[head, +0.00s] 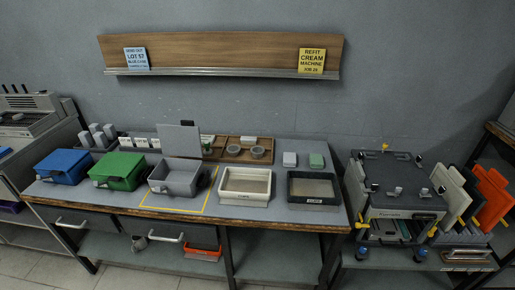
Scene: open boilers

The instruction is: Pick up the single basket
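Neither of my grippers is in view. Two small round grey pieces sit in a wooden tray (276,149) at the back of the workbench: a left round piece (233,150) and a right round piece (257,152). They may be baskets, but they are too small to tell whether one is the single basket. An open grey box (175,180) with its lid (179,140) raised stands inside a yellow outline in front of that tray. A blue box (64,167) and a green box (118,171) stand shut to its left.
A cream tray (245,198) and a dark tray (312,202) stand along the bench's front right. Small white (289,159) and green (316,160) blocks lie behind them. A machine-like unit (395,205) stands right of the bench. An orange bin (202,252) is below.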

